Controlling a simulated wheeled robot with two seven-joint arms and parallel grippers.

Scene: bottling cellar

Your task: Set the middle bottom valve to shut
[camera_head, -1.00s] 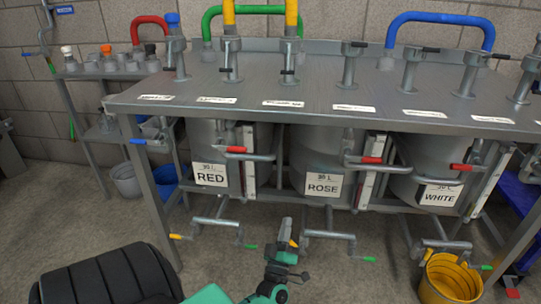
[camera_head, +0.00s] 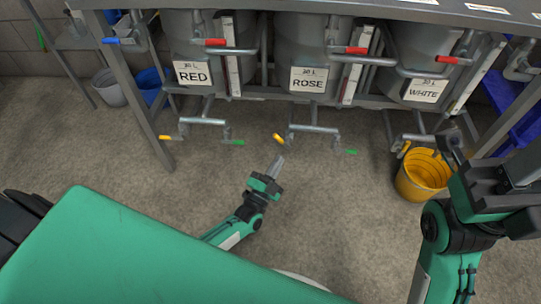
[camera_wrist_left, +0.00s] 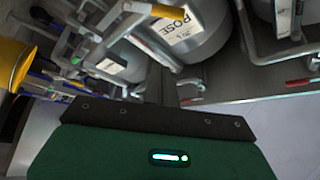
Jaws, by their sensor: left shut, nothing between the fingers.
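The middle bottom valve is the pipe assembly (camera_head: 313,128) under the tank labelled ROSE (camera_head: 308,80). It has a yellow-tipped lever (camera_head: 278,139) at its left end and a green-tipped lever (camera_head: 351,152) at its right end. My left gripper (camera_head: 279,160) is shut and empty, just below the yellow tip in the head view, with a small gap in the picture.
Similar bottom valves sit under the RED tank (camera_head: 192,73) and the WHITE tank (camera_head: 426,91). A yellow bucket (camera_head: 424,178) stands on the floor under the right valve. Red-tipped levers line the tank fronts. The floor (camera_head: 330,220) before the middle valve is clear.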

